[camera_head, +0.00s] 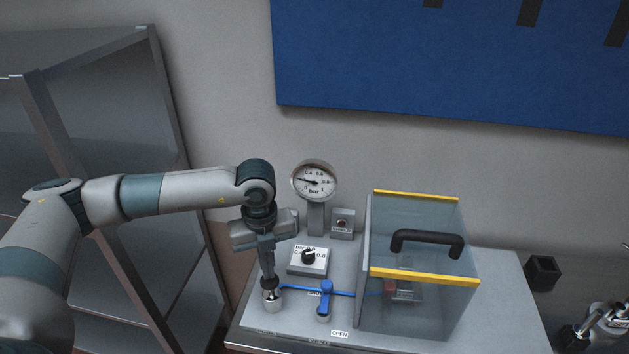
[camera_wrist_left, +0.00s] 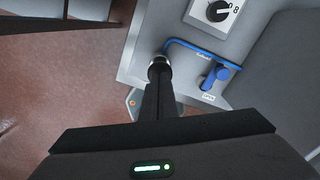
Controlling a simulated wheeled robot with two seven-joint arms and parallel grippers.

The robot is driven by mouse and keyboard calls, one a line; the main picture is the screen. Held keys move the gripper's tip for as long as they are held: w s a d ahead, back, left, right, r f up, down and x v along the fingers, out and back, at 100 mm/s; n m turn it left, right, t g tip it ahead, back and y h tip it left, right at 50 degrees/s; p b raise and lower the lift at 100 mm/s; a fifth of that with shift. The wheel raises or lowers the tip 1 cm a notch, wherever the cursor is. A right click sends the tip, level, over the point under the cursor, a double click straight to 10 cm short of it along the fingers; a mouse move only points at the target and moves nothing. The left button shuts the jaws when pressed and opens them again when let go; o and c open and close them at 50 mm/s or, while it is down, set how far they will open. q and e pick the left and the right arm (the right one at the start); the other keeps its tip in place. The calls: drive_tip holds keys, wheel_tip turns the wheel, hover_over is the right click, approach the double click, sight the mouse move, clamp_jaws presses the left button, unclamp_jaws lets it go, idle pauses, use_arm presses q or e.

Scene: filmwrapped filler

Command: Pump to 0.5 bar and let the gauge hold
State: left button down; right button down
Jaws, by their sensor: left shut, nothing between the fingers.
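The round gauge (camera_head: 314,181) stands on a post at the back of the grey bench. Its needle points left, seemingly near 0.2 bar, but the small marks are hard to read. My left gripper (camera_head: 269,279) points down, shut and empty, with its tips at the top of a silver pump knob (camera_head: 272,299). The knob shows partly behind the fingertips in the left wrist view (camera_wrist_left: 158,62); I cannot tell whether they touch. A blue valve lever (camera_head: 325,290) stands right of it, by a blue tube and an OPEN label. A black dial (camera_head: 308,256) sits on a white plate behind.
A clear box (camera_head: 415,310) with yellow edges and a black handle (camera_head: 427,241) fills the bench's right half. A small grey block (camera_head: 342,223) stands beside the gauge. A black cup (camera_head: 542,271) is farther right. A dark shelf cabinet (camera_head: 110,110) stands left.

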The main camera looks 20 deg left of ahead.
use_arm(q)
drive_tip(key=shift+f+b, duration=1.95)
drive_tip(key=shift+f, duration=0.2)
wheel_tip(320, 180, up, 4)
drive_tip(key=p, duration=0.4)
drive_tip(key=shift+r, duration=0.2)
drive_tip(key=shift+f, duration=0.15)
wheel_tip(320, 180, down, 4)
drive_tip(key=b, duration=0.4)
wheel_tip(320, 180, up, 4)
drive_tip(key=p, duration=0.4)
